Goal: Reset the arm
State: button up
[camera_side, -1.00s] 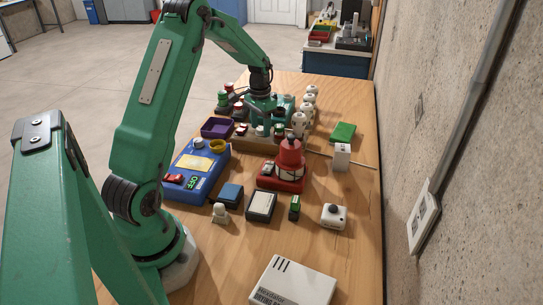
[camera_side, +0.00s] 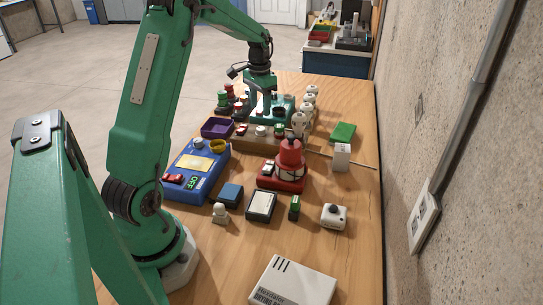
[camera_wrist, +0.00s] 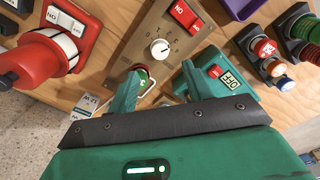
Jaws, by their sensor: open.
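My gripper (camera_side: 264,112) is open above the wooden control panel at the far part of the table. In the wrist view its two teal fingers (camera_wrist: 160,88) are spread with nothing held between them. The wooden panel (camera_wrist: 128,62) carries a white knob (camera_wrist: 160,49), red rocker switches (camera_wrist: 184,14) and a green button (camera_wrist: 143,80) beside the left finger. The panel also shows in the side view (camera_side: 268,143). A teal box (camera_wrist: 235,97) with a red button and an "OFF" display lies behind the right finger. Whether the fingers touch anything is unclear.
White cylinders (camera_side: 309,103) line the panel's right. A green block (camera_side: 343,132) and white box (camera_side: 341,157) are at right.

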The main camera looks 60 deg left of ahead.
jog(key=s+d+r+t, duration=0.1)
jog(key=s+d+r, duration=0.2)
jog(key=d+r, duration=0.4)
jog(key=s+d+r+t, duration=0.15)
jog(key=d+r, duration=0.25)
jog(key=d, duration=0.5)
jog(key=s+d+m+t, duration=0.1)
jog(key=s+d+t, duration=0.2)
jog(key=s+d, duration=0.9)
jog(key=s+r, duration=0.1)
jog(key=s, duration=0.2)
dwell(0.9)
